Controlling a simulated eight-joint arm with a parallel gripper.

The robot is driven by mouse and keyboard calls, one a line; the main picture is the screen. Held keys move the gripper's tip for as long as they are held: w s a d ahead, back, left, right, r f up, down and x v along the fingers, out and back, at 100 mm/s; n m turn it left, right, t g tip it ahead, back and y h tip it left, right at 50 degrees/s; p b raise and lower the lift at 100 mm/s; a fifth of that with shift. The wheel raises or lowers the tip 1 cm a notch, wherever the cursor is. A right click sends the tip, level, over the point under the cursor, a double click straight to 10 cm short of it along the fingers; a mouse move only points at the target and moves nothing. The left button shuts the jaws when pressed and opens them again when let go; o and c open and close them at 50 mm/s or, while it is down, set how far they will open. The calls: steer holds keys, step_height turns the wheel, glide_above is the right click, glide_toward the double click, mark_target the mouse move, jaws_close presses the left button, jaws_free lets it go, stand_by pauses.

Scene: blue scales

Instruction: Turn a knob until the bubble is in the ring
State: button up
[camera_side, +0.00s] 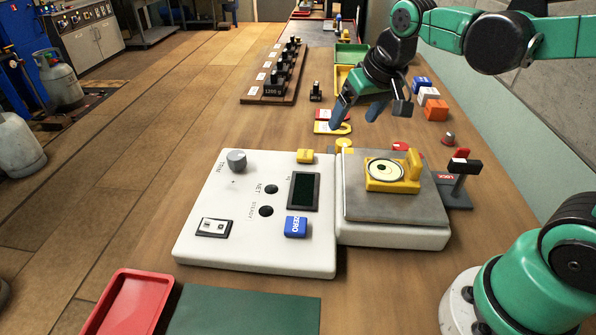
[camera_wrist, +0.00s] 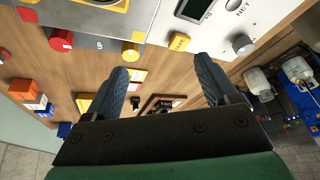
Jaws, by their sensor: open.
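The bubble level (camera_side: 371,186) is a yellow block with a round pale vial (camera_side: 385,170), lying on the scale's grey metal pan (camera_side: 375,212). Ring-like markings show in the vial; the bubble's exact place is too small to tell. A yellow knob (camera_side: 343,145) and a red knob (camera_side: 402,146) sit at the scale's far edge; the wrist view shows the yellow knob (camera_wrist: 131,50) and red knob (camera_wrist: 61,40) too. A grey TRIM knob (camera_side: 236,160) stands on the white console (camera_side: 200,245). My gripper (camera_side: 357,113) is open and empty, above the table beyond the scale.
A red-topped lever stand (camera_side: 459,180) is right of the pan. Blue, white and orange blocks (camera_side: 436,112) lie along the right side. Black weights stand on a wooden rack (camera_side: 258,98) farther back. A red tray (camera_side: 130,302) is at front left.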

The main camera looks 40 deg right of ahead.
mark_target(344, 142)
steer(key=s, duration=0.1)
steer(key=s+a+n+t, duration=0.1)
steer(key=s+a, duration=0.1)
steer(key=shift+s+f+n+t, duration=0.2)
steer(key=shift+f+n+t, duration=0.1)
steer(key=shift+n, duration=0.1)
steer(key=shift+s+a+f+n+t, duration=0.25)
steer(key=shift+s+f, duration=0.05)
steer(key=shift+s, duration=0.15)
steer(key=shift+s+a+f+n+t, duration=0.25)
steer(key=shift+s, duration=0.15)
stand_by(0.4)
